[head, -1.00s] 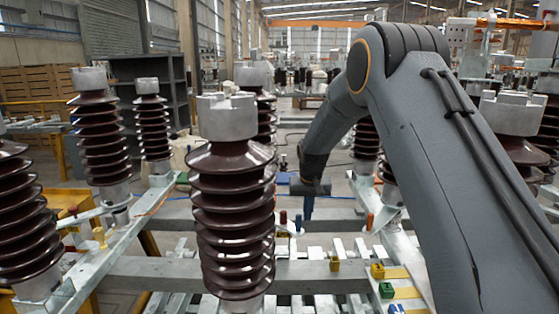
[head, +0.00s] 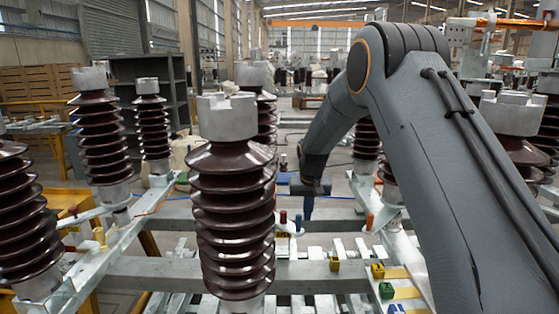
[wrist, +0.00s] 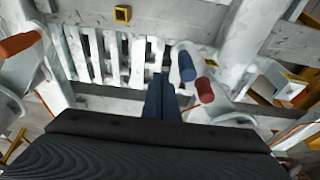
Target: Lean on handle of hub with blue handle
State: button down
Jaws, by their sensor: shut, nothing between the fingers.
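The hub with the blue handle (wrist: 187,66) shows in the wrist view just right of my fingertips; a red handle (wrist: 205,90) stands beside the blue one on the same pale bracket. In the head view the blue handle (head: 298,222) and the red handle (head: 283,217) are small, behind the front insulator and left of my gripper. My gripper (head: 308,214) points down with its dark blue fingers together and empty. In the wrist view the gripper (wrist: 160,80) appears a small gap away from the blue handle; contact cannot be confirmed.
A ribbed brown insulator (head: 232,200) stands close in front, left of my arm. More insulators (head: 100,135) stand at left and right. An orange handle (wrist: 20,43) is at the wrist view's left. Slatted white bars (wrist: 105,55) and a yellow block (wrist: 122,14) lie nearby.

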jog(key=shift+s+a, duration=0.15)
jog(key=shift+s, duration=0.05)
jog(key=shift+s+a+p, duration=0.4)
jog(key=shift+s+a, duration=0.15)
jog(key=shift+s+a+f, duration=0.1)
jog(key=shift+f, duration=0.05)
dwell(0.4)
jog(key=shift+w, duration=0.2)
jog(key=shift+w+d+b, duration=0.3)
jog(key=shift+w+d, duration=0.3)
jog(key=shift+d, duration=0.2)
jog(key=w+p+v, duration=0.2)
jog(key=p+v, duration=0.2)
jog(key=v, duration=0.5)
jog(key=shift+r, duration=0.3)
